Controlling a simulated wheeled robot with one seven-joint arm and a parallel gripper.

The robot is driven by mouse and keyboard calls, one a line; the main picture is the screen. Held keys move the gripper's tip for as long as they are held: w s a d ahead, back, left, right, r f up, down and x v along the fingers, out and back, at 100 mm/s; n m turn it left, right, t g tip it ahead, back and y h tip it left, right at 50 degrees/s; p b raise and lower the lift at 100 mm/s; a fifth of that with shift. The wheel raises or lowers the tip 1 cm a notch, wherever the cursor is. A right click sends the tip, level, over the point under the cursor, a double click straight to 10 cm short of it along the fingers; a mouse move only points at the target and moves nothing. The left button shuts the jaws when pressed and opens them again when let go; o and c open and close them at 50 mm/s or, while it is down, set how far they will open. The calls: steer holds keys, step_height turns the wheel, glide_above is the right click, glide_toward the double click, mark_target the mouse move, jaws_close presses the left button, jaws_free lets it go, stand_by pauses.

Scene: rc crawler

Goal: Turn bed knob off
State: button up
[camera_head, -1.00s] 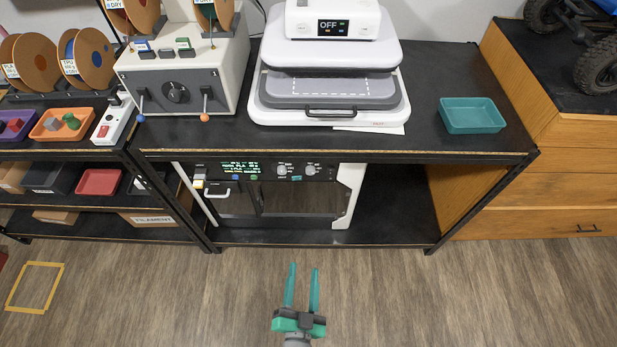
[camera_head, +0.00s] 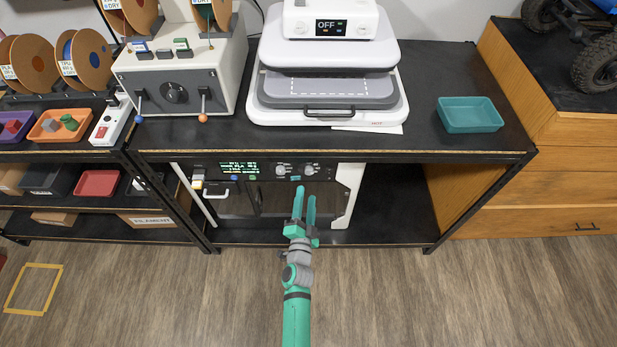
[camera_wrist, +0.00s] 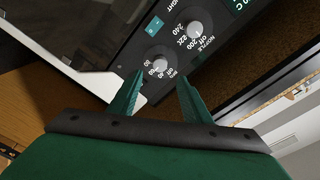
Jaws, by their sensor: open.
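The printer (camera_head: 350,185) stands on the shelf under the worktop, its control panel (camera_head: 266,172) along its top front edge. Two grey knobs show on it. The knob farther from the display, seemingly the bed knob (camera_head: 308,169), also shows in the wrist view (camera_wrist: 160,66), with numbers around it. The nozzle knob (camera_head: 281,169) is beside it, and also shows in the wrist view (camera_wrist: 194,29) with "off" and "200" marks. My gripper (camera_head: 304,194) is open and empty, just below the panel. In the wrist view its fingertips (camera_wrist: 160,77) lie either side of the bed knob, apparently short of it.
The worktop's front edge (camera_head: 330,156) overhangs above the panel. A teal light switch (camera_wrist: 154,25) sits near the knobs. The heat press (camera_head: 330,115) and teal tray (camera_head: 470,115) stand on top. The shelf right of the printer is empty.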

mark_target(309, 173)
steer(key=w, duration=0.6)
steer(key=w+d, duration=0.1)
steer(key=w, duration=0.1)
steer(key=shift+w, duration=0.4)
steer(key=shift+a, duration=0.1)
steer(key=shift+c, duration=0.2)
steer(key=c, duration=1)
